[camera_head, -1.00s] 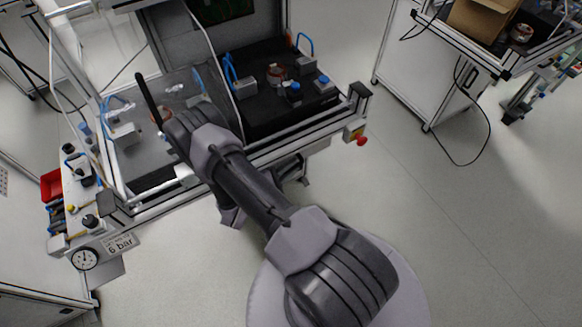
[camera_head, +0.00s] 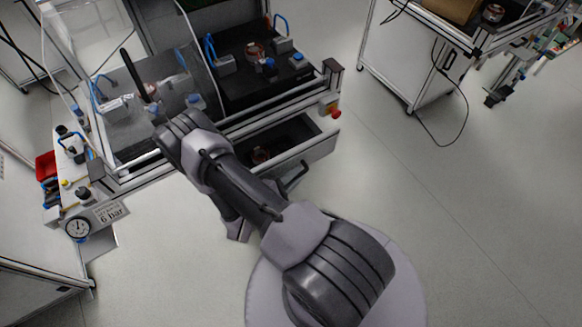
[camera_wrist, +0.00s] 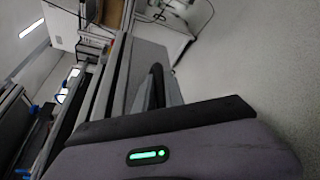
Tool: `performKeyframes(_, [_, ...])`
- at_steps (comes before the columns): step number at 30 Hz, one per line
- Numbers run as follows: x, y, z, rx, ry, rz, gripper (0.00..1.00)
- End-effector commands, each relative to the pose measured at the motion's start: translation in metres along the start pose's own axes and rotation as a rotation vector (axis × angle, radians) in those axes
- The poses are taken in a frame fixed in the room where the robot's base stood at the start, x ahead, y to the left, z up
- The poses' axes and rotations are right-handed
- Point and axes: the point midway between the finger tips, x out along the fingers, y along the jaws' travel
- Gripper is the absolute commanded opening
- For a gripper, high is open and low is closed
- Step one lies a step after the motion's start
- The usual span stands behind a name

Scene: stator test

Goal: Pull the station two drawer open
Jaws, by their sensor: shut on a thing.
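The station two drawer (camera_head: 312,153) sticks out below the tabletop of the workbench in the head view. Its dark interior shows, with a reddish ring-like part (camera_head: 260,155) inside. The drawer's dark handle (camera_head: 296,177) is on its front, partly hidden by my arm. In the wrist view the grey drawer front (camera_wrist: 148,58) runs up from my gripper (camera_wrist: 152,112), and the dark curved handle (camera_wrist: 156,82) stands against it. My gripper is shut on the handle; its fingertips are mostly hidden. In the head view my arm covers it.
The workbench top (camera_head: 240,95) carries several fixtures and blue hoses. A red button (camera_head: 335,113) sits at its right corner. A pressure gauge (camera_head: 78,228) is at the left. A white cabinet (camera_head: 410,65) stands at the right. Floor in front is clear.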

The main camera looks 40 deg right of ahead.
Motion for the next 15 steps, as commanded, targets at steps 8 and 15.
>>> performKeyframes(8, [-0.012,-0.019,0.029,-0.002,-0.001,0.001,0.00])
performKeyframes(15, [-0.016,-0.027,0.037,0.000,0.000,0.000,0.00])
